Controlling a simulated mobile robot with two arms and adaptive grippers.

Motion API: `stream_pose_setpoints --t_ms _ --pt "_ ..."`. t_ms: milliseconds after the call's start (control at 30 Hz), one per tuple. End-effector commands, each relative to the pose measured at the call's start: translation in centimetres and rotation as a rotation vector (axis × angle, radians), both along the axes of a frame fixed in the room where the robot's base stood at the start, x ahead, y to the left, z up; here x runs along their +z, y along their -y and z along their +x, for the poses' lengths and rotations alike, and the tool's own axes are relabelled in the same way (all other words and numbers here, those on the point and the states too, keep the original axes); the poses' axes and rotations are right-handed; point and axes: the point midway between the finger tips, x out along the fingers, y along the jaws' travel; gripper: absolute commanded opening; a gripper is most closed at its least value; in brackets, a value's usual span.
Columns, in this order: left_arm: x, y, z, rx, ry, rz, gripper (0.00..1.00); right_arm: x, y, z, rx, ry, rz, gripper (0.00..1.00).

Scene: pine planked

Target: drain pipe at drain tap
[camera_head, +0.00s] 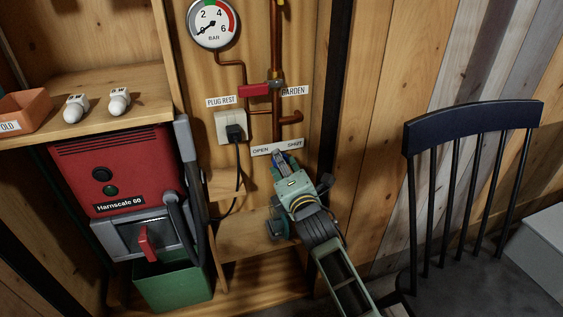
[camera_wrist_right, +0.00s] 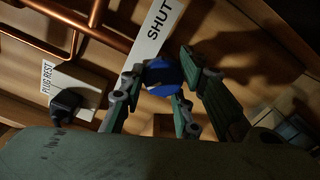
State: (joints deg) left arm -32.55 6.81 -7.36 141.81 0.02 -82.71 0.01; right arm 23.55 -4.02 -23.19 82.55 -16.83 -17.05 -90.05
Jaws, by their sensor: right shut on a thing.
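A copper pipe (camera_head: 276,122) comes down the plank wall to a white plate (camera_head: 263,150) lettered OPEN and SHUT. A round blue knob (camera_wrist_right: 163,77) shows in the right wrist view beside the SHUT end of the plate. My right gripper (camera_head: 283,160) reaches up to the wall just below the plate. My left gripper is in neither view.
A red lever (camera_head: 254,90) sits on the copper pipes above, near a pressure gauge (camera_head: 213,22). A socket with a black plug (camera_head: 234,132) is left of the gripper. A red boiler (camera_head: 115,172), a green bin (camera_head: 174,287) and a dark chair (camera_head: 474,128) flank the arm.

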Motion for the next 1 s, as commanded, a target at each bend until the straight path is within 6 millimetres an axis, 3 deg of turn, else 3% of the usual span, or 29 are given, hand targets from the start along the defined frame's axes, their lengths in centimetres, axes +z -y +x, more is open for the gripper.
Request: stream_pose_setpoints --t_ms 133,400,700,1000 --pt "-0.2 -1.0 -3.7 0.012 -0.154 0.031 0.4 0.7 -0.2 0.0 0.004 -0.023 0.089 0.03" --pt "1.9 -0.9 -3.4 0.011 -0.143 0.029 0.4 0.9 -0.1 0.0 0.004 -0.096 0.315 0.03" --pt "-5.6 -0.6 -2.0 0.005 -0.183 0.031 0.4 0.9 0.1 0.1 0.005 -0.183 0.587 0.03" --pt "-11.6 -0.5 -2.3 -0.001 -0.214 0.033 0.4 0.9 0.3 0.2 0.005 -0.269 0.86 0.03"
